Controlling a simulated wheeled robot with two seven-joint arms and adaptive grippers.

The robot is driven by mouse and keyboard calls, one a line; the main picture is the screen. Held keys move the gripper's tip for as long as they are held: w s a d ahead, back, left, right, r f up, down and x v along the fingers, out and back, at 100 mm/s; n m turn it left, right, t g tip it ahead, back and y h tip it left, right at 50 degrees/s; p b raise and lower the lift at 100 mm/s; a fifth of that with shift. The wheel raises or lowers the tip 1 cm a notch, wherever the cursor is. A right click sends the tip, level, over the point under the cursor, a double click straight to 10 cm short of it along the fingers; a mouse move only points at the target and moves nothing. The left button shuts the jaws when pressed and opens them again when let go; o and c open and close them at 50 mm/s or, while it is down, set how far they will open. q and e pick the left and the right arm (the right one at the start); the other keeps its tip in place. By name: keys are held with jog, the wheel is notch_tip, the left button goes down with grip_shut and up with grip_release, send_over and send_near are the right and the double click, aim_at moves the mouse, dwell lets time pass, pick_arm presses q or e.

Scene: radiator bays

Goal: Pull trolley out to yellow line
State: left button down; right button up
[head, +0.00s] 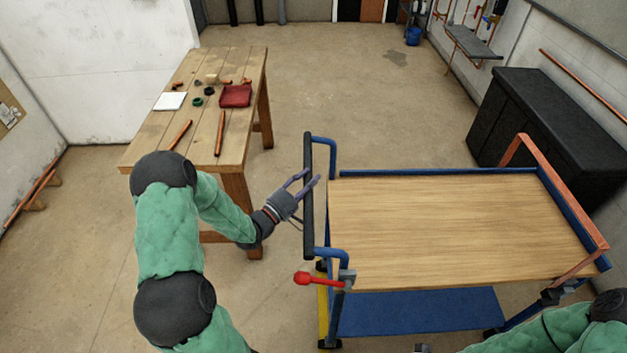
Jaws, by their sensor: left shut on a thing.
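The trolley (455,225) has a wooden top, a blue frame and a blue lower shelf (425,312).
A red-knobbed lever (303,279) sticks out at the trolley's front left corner. A wooden workbench (240,75) with small parts stands left of the trolley. A black cabinet (520,125) stands behind it on the right. The floor between bench and trolley is clear.

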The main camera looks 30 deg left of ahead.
pick_arm(q)
jog(key=shift+a, duration=0.1)
jog(key=c, duration=0.8)
grip_release()
jog(key=shift+s, duration=0.1)
jog(key=shift+o, duration=0.3)
jog(key=shift+s+a, duration=0.1)
jog(key=shift+a, duration=0.05)
jog(key=v, duration=1.2)
jog(key=shift+f, duration=0.1)
